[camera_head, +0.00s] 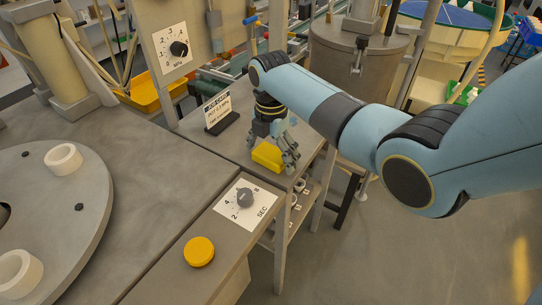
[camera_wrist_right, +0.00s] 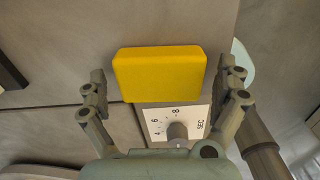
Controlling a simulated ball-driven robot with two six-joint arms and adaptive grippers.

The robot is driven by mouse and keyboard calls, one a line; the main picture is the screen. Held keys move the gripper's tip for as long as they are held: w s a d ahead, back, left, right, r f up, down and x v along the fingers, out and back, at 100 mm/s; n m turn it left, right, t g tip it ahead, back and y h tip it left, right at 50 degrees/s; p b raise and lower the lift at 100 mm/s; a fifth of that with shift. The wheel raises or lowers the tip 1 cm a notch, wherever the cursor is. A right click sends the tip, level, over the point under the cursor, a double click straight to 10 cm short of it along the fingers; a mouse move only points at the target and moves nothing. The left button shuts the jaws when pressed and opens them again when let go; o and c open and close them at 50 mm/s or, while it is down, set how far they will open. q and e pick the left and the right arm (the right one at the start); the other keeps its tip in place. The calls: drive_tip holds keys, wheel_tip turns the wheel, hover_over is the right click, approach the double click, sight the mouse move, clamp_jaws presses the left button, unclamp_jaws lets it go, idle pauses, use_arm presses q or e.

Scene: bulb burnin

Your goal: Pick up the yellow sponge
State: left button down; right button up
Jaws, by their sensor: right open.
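The yellow sponge (camera_head: 267,156) is a small rectangular block lying on the grey bench top, near its right edge. My right gripper (camera_head: 276,150) is just above it, pointing down, and partly covers it in the head view. In the right wrist view the whole sponge (camera_wrist_right: 160,73) shows ahead, with the open fingers of my right gripper (camera_wrist_right: 163,84) on either side of it. I see a gap between each finger and the sponge. My left gripper is not in view.
A dial plate marked SEC (camera_head: 247,204) and a round yellow button (camera_head: 199,251) are in front of the sponge. A small sign (camera_head: 217,112) stands behind it to the left. A round plate with white rings (camera_head: 95,206) is at the left.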

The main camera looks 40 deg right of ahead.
sight(271, 152)
drive_tip(key=c, duration=0.9)
drive_tip(key=shift+o, duration=0.2)
drive_tip(key=shift+r, duration=0.6)
wheel_tip(271, 152, up, 3)
drive_tip(key=shift+f, duration=0.1)
drive_tip(key=s+d+r, duration=0.6)
drive_tip(key=d+r, duration=0.1)
drive_tip(key=d, duration=0.2)
drive_tip(key=shift+s+d, duration=0.2)
drive_tip(key=shift+d, duration=0.2)
